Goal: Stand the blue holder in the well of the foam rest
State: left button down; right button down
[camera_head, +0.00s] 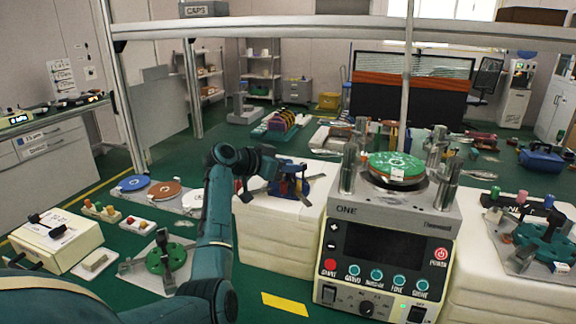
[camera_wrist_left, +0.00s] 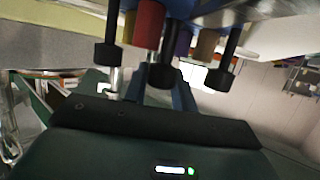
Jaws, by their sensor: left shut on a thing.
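The blue holder (camera_head: 289,185) is a small blue frame with red and dark parts, over the top of the left white foam block (camera_head: 275,222). My left gripper (camera_head: 276,171) is shut on the holder from the left. In the left wrist view the blue holder (camera_wrist_left: 243,10) fills the top, with red, purple and tan cylinders and black knobbed legs close to the jaws. I cannot tell whether the holder touches the foam. The well is not visible; the holder and gripper cover part of the foam's top. My right gripper is not in view.
The grey lapping machine (camera_head: 395,215), with a green disc (camera_head: 397,165) and metal posts, stands just right of the foam. Another white foam block (camera_head: 510,290) at far right bears a green fixture (camera_head: 545,240). Coloured discs (camera_head: 165,188) lie on the green table at left.

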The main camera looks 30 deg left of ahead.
pick_arm(q)
jog(key=c, duration=1.1)
grip_release()
jog(key=shift+r, duration=0.1)
jog(key=shift+o, duration=0.2)
jog(key=b+v, duration=0.1)
jog(key=v, duration=1.2)
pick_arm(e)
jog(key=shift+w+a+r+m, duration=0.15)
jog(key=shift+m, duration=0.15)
pick_arm(q)
jog(key=shift+s, duration=0.15)
